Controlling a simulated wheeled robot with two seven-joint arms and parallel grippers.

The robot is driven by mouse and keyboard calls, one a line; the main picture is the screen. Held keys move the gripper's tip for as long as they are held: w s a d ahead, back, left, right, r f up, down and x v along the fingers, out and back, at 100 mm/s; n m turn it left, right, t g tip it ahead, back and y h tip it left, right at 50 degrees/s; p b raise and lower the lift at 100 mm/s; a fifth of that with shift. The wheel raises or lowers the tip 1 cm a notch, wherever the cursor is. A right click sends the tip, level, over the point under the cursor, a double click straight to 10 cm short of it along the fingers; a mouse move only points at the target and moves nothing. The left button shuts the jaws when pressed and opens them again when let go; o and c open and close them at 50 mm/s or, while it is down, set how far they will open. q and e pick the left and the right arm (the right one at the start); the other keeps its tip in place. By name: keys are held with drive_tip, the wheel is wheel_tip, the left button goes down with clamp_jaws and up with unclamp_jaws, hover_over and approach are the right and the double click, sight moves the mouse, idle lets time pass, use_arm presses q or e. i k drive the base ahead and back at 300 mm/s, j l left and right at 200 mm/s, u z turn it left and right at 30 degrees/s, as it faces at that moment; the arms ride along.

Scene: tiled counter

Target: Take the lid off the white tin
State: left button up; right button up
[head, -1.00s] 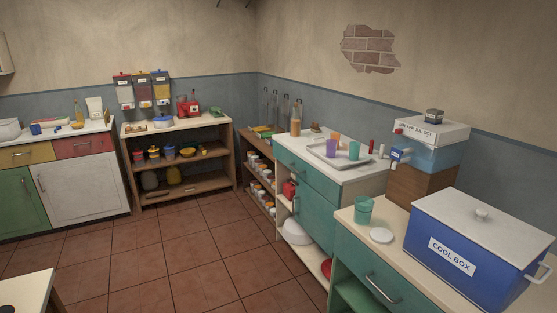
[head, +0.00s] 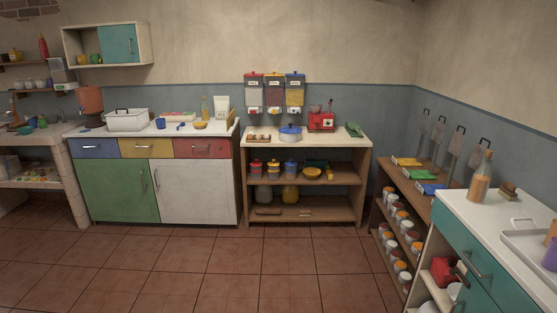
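A white box-shaped tin (head: 127,122) stands on the left part of the white counter top, above the blue and yellow drawers. It has a dark handle on top, and its lid looks closed, though it is small at this distance. Neither of my grippers is in view.
Beside the tin on the counter (head: 222,134) are a blue cup (head: 160,123), a yellow bowl (head: 200,125) and a bottle (head: 204,107). The tiled floor (head: 230,270) ahead is clear.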

sight(290, 130)
drive_tip(key=i, duration=1.9)
